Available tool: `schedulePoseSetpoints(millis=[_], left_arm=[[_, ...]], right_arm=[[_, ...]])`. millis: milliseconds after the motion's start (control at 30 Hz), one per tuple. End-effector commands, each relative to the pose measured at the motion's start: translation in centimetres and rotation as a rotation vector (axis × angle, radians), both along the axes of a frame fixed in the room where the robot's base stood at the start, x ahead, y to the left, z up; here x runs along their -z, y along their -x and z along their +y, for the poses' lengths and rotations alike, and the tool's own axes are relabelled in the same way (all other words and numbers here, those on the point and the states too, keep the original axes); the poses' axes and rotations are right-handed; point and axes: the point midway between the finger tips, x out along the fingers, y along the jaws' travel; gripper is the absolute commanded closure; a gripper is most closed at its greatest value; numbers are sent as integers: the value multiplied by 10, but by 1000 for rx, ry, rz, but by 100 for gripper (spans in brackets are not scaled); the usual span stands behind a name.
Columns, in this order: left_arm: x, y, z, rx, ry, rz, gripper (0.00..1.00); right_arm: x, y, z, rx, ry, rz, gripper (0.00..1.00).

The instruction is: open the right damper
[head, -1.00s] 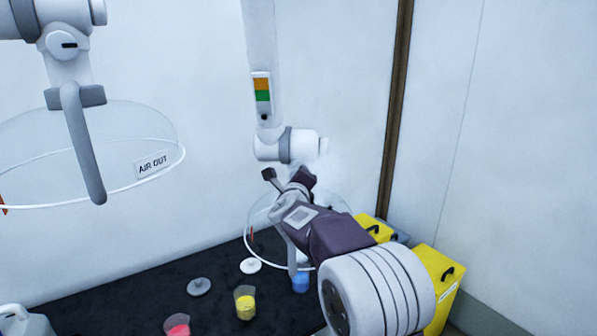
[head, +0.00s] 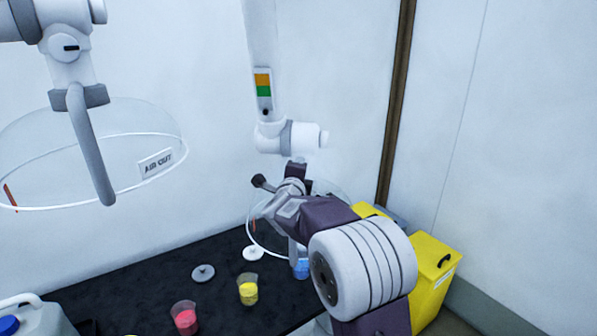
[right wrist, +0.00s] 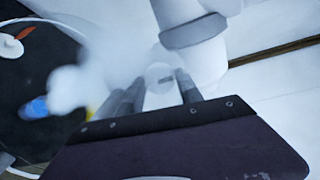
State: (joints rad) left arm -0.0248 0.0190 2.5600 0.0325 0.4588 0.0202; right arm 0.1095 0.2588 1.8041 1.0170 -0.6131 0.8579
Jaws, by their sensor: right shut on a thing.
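The right extraction arm hangs from a white column, with a pale joint (head: 290,137) above a clear hood (head: 252,233) with a white rim. My right gripper (head: 277,182) is at the damper just below that joint, partly covering it. The mark lies roughly level in that view. A pale blurred shape covers part of the left finger's side. My left gripper is out of view.
A second clear hood (head: 125,115) labelled AIR OUT hangs at left. On the black bench (head: 130,285) stand a pink cup (head: 185,318), a yellow cup (head: 248,290) and a blue cup (head: 301,268). Yellow boxes (head: 430,270) stand at right near the wall.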

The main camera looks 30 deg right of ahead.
Motion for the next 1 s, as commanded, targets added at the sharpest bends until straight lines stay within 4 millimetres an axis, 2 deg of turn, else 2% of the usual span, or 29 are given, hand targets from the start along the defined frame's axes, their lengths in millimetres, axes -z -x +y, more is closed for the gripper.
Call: schedulePoseSetpoints(millis=[267, 300, 367, 400, 733, 1000], left_arm=[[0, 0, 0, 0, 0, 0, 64], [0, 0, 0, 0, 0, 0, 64], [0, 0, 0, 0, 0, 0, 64], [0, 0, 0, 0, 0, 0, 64], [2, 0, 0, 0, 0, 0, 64], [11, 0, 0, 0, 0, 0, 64]], right_arm=[[1, 0, 0, -2, 3, 3, 98], [1, 0, 0, -2, 3, 3, 55], [1, 0, 0, -1, 3, 3, 38], [1, 0, 0, -1, 2, 3, 36], [0, 4, 3, -1, 2, 1, 36], [-7, 49, 37, -5, 1, -1, 36]])
